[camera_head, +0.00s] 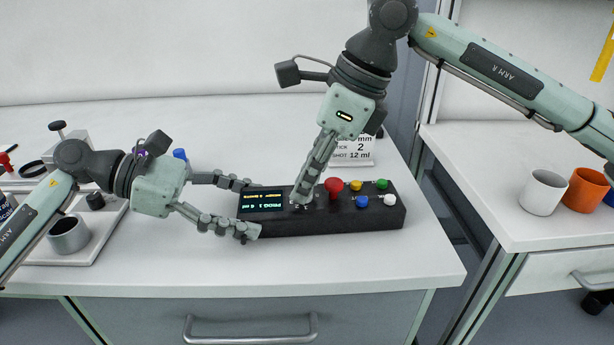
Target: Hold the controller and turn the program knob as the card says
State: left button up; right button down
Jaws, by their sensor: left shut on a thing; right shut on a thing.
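The black controller (330,217) lies on the white table near its front edge, with a small lit screen (262,201) at its left end. A red mushroom button, yellow, green, blue and white buttons sit on its right half. My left gripper (252,208) is shut on the controller's left end, one finger behind it and one in front. My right gripper (300,198) comes down from above and is shut on the program knob just right of the screen; its fingers hide the knob.
A tray (92,250) with a metal cup (69,234) is at the left, beside my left arm. A white cup (543,191) and an orange cup (585,189) stand on the right side table. The table in front of the controller is clear.

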jog(key=shift+m, duration=0.3)
jog(key=m+t, duration=0.1)
jog(key=m, duration=0.2)
jog(key=shift+h, duration=0.3)
jog(key=shift+s+m+t+h, duration=0.1)
jog(key=shift+m+t+h, duration=0.2)
jog(key=shift+m+t, duration=0.85)
jog(key=shift+m+g, duration=0.45)
jog(key=shift+m, duration=0.3)
jog(key=c, duration=1.3)
grip_release()
jog(key=shift+c, duration=0.2)
jog(key=v, duration=1.2)
jog(key=shift+a+r, duration=0.1)
jog(key=shift+a, duration=0.05)
